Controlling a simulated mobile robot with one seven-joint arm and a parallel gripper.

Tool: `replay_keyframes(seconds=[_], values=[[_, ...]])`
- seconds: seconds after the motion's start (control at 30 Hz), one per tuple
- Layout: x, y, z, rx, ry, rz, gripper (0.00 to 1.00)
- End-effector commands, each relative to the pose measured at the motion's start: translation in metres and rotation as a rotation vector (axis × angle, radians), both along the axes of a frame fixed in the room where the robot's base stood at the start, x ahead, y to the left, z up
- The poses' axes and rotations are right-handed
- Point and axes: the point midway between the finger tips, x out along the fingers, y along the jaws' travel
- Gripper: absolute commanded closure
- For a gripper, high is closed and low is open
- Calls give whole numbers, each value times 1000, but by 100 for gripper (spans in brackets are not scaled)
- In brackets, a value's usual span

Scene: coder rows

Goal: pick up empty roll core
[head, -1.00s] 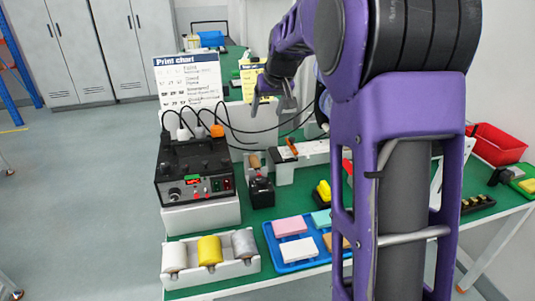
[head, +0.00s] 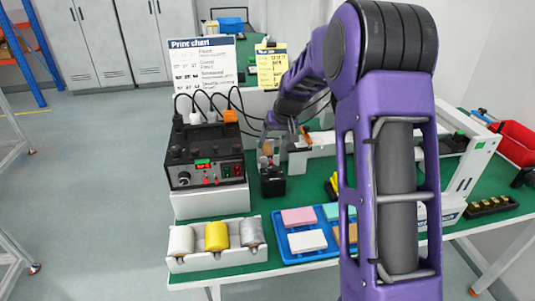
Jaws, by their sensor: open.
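A small brown cylinder (head: 267,148), which looks like the empty roll core, sits just behind the small black device on the green bench. It is partly hidden, and its hollow end is too small to make out. My gripper (head: 280,142) is open and low over the bench, pointing down. Its left finger appears right beside the brown cylinder; I cannot tell whether they touch. My purple arm hides part of the bench to the right.
A black power unit (head: 204,157) with cables stands left of my gripper. The small black device (head: 271,181) stands in front. A white rack (head: 217,260) holds white, yellow and grey rolls. A blue tray (head: 283,252) holds coloured blocks. A print chart (head: 203,62) stands behind.

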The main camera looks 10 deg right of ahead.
Motion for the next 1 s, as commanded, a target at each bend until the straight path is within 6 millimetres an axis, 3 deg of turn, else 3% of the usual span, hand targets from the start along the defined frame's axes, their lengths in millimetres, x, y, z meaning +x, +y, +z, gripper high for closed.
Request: replay_keyframes(seconds=[0.17,0.5,0.73,1.0], values=[[3,1,-8,0,0,0,26],[19,7,-50,-1,-1,-1,26],[20,7,-51,-1,-2,-1,26],[20,7,-51,-1,-1,-1,72]])
